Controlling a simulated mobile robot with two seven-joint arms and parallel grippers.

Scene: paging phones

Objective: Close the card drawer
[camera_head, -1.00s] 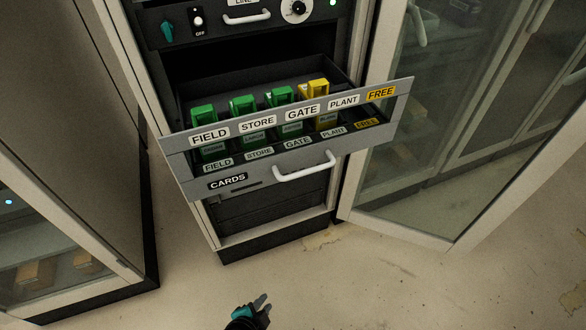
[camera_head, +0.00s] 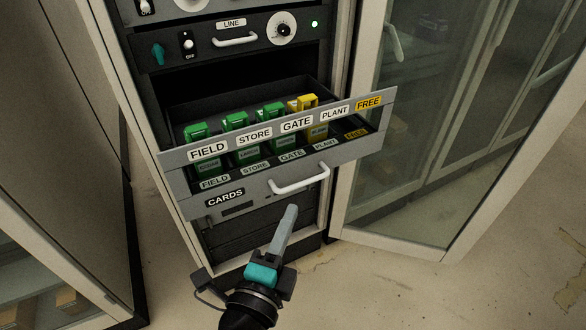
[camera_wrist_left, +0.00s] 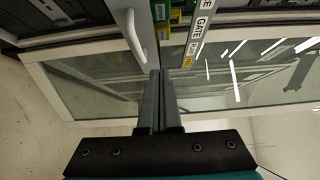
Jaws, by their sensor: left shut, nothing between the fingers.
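The card drawer (camera_head: 230,208) stands pulled out of the rack, with a grey front, a CARDS label and a white handle (camera_head: 300,180). Inside it are green cards (camera_head: 236,121) and a yellow card (camera_head: 304,103) behind FIELD, STORE, GATE and PLANT labels; the FREE place shows no card. My left gripper (camera_head: 291,210) is shut and empty, in front of and just below the handle in the head view. In the left wrist view its fingers (camera_wrist_left: 158,75) point at the drawer front, with the handle (camera_wrist_left: 135,35) to their left. I cannot tell whether they touch it.
An open glass door (camera_head: 400,150) stands to the right of the rack. Another cabinet (camera_head: 60,200) stands at the left. Above the drawer is a panel with a LINE handle (camera_head: 235,40), a dial and a green light. The floor in front is clear.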

